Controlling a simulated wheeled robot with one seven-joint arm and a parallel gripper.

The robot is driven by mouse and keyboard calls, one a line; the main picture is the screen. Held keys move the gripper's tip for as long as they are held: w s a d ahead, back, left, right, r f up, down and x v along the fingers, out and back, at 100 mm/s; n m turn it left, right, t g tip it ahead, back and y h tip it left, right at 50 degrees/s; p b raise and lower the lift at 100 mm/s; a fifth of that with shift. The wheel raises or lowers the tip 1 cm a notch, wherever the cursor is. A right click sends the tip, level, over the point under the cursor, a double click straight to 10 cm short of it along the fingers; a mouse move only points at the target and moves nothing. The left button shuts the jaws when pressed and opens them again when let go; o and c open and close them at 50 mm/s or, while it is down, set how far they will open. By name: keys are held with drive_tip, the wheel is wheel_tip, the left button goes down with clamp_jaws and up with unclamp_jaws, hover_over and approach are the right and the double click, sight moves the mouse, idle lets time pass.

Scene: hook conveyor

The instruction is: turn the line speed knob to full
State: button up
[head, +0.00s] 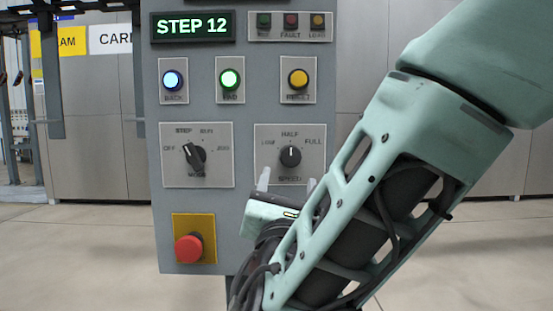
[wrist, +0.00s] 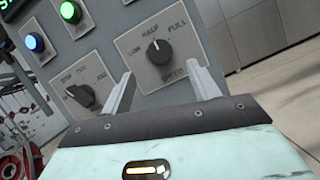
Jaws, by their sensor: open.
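The speed knob (head: 290,156) is a round black dial on a grey plate marked LOW, HALF, FULL and SPEED. Its white pointer line points up at HALF in the head view. In the wrist view the speed knob (wrist: 159,51) shows beyond and between the fingertips. My gripper (head: 287,181) is open and empty, just below the knob in the head view. In the wrist view my gripper (wrist: 160,82) has its two pale fingers spread, with no contact on the knob visible.
The mode knob (head: 195,157) sits to the left, its pointer toward STEP. Above are blue (head: 173,80), green (head: 230,80) and yellow (head: 298,79) buttons and a STEP 12 display (head: 193,27). A red emergency button (head: 188,249) is at lower left. Open floor lies around the panel.

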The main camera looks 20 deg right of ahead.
sight(291, 160)
drive_tip(key=x, duration=0.7)
drive_tip(key=shift+w+p, duration=0.15)
drive_tip(key=shift+p, duration=0.25)
drive_tip(key=c, duration=1)
